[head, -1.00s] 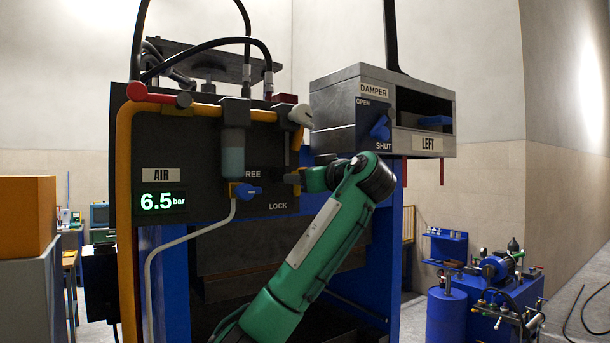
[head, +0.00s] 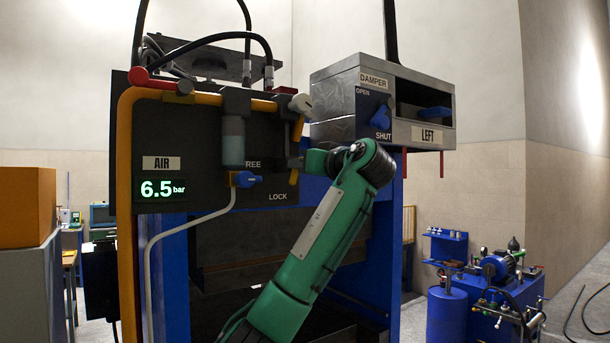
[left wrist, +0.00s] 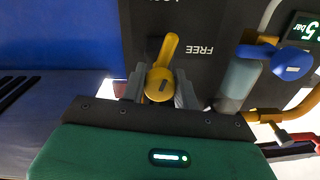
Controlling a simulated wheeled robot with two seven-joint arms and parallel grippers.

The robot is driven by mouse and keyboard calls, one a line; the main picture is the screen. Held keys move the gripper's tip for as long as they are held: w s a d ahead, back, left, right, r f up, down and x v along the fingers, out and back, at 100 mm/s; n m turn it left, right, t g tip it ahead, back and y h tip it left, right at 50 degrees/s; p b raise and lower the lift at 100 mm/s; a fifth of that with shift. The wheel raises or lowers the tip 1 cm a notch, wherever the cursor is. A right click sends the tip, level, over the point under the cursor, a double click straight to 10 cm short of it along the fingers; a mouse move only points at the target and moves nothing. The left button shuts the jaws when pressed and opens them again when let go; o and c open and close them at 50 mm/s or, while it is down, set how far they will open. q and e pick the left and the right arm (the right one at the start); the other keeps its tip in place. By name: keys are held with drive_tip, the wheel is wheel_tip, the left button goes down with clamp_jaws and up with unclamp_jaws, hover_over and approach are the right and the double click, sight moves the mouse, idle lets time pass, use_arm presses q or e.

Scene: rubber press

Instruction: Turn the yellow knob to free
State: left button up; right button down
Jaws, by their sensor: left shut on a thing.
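The yellow knob (left wrist: 160,78) is on the dark panel (head: 190,125), which carries FREE and LOCK labels. In the left wrist view, its handle points up the picture, toward the upside-down LOCK label and beside FREE. My left gripper (left wrist: 160,88) is shut on the knob's round base, one grey finger on each side. In the head view, the gripper (head: 295,163) is at the panel's right side, and the knob's yellow handle (head: 293,177) hangs down below the fingers. The rest of the knob is hidden there. My right gripper is not in view.
A blue valve handle (head: 246,179) with a pale hose is left of the knob. A white-capped yellow lever (head: 297,128) is just above my gripper. The damper box (head: 335,110) with a blue knob (head: 379,118) stands at upper right. The air display (head: 162,189) reads 6.5 bar.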

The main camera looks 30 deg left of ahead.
use_arm(q)
drive_tip(key=m+b, duration=0.2)
drive_tip(key=m, duration=0.1)
drive_tip(key=shift+f+m, duration=0.1)
drive_tip(key=shift+m, duration=0.3)
drive_tip(key=m+b, duration=0.2)
drive_tip(key=m, duration=0.1)
drive_tip(key=shift+s+m, duration=0.1)
drive_tip(key=shift+m, duration=0.2)
drive_tip(key=m+b, duration=0.2)
drive_tip(key=m, duration=0.2)
drive_tip(key=shift+m+t, duration=0.3)
drive_tip(key=shift+r+m+b, duration=0.25)
drive_tip(key=shift+m+b, duration=0.2)
drive_tip(key=shift+m, duration=1.05)
drive_tip(key=o, duration=1)
drive_tip(key=shift+c, duration=0.2)
